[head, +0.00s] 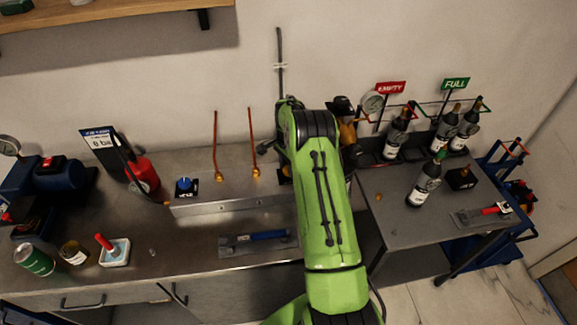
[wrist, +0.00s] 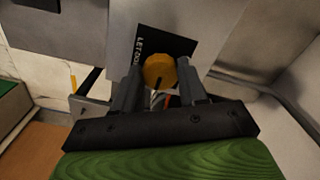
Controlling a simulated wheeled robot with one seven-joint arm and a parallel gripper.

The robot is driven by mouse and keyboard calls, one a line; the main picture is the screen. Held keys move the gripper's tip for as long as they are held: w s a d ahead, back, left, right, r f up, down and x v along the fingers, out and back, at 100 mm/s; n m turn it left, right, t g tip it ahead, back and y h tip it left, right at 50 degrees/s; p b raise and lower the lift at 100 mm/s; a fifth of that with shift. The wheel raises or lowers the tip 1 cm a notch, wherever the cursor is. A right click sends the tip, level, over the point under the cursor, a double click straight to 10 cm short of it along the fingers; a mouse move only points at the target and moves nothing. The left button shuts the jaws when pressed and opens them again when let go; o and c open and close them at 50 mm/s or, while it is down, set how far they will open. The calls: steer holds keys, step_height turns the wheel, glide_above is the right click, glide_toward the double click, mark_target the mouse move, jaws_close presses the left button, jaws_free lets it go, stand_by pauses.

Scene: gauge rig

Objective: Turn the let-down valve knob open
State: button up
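The let-down valve knob is a round yellow-orange knob (wrist: 160,70) with a dark mark on its face. It sits in front of a black label plate (wrist: 150,43) with white lettering, partly readable, in the wrist view. My gripper (wrist: 159,74) has one finger on each side of the knob, and both fingers appear to touch its edges. In the head view my green arm reaches over the bench and hides the knob and my gripper.
The steel bench (head: 70,215) carries a blue knob (head: 184,183), a red cylinder (head: 143,174), a green can (head: 35,260) and a blue-handled tool (head: 262,236). Bottles stand on the right-hand table (head: 390,215). Thin copper tubes rise left of my arm.

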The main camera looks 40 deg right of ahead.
steer(key=shift+c, duration=1.3)
steer(key=shift+n, duration=0.3)
steer(key=n+b, duration=0.2)
steer(key=n, duration=0.1)
steer(key=shift+n, duration=0.3)
steer(key=n+b, duration=0.1)
steer(key=n, duration=0.3)
steer(key=shift+n, duration=0.3)
steer(key=n+b, duration=0.1)
steer(key=n, duration=0.8)
steer(key=shift+d+b, duration=0.1)
steer(key=shift+b, duration=0.2)
steer(key=o, duration=1.1)
steer(key=shift+c, duration=0.2)
